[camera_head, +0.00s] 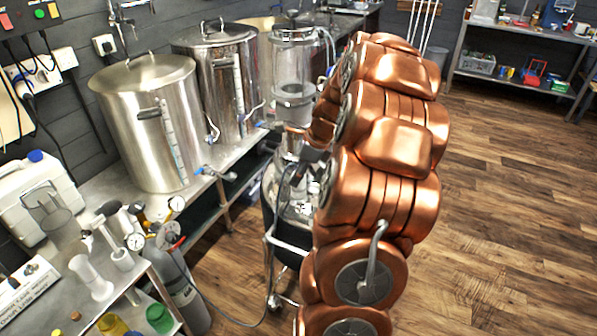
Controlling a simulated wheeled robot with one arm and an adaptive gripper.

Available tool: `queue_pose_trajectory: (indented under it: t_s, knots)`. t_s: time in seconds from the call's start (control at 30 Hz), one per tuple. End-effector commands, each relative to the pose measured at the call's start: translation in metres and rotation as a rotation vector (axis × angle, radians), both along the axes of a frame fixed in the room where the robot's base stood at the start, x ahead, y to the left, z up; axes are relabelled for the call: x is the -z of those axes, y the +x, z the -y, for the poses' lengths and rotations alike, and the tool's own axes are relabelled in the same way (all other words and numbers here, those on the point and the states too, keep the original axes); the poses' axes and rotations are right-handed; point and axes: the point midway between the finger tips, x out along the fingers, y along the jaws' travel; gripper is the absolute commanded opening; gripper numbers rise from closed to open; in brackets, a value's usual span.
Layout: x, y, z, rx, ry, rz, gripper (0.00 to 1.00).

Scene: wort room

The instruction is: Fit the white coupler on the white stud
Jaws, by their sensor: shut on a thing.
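My copper-coloured arm rises through the middle of the head view and bends away from the camera. A small dark part at its far side looks like my gripper (312,156). It is mostly hidden by the arm, with its fingertips and whatever it holds not clearly visible. It is shut. A white flared post (90,277) stands on the bench at the lower left, and a short white tube (122,259) is beside it. I cannot tell whether either is the stud or the coupler.
Two lidded steel kettles (150,125) and a clear cylinder (294,75) stand at the back left. A white jerrycan (38,195), gauges (135,241) and a grey gas bottle (185,290) crowd the left. A hose crosses the floor. The wooden floor (510,200) at right is clear.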

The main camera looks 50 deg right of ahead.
Motion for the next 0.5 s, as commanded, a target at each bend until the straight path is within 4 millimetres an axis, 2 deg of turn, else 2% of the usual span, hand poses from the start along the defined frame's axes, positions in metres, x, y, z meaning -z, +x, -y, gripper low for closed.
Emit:
queue_pose_trajectory:
  t_s: [0.37,0.4,0.5]
  knots:
    - [0.0063,0.0001,0.0002,0.0,0.0,0.0,0.06]
    - [0.0063,0.0001,0.0001,0.0,-0.001,0.0,0.43]
    - [0.0061,0.0001,0.0002,0.0,-0.001,0.0,0.52]
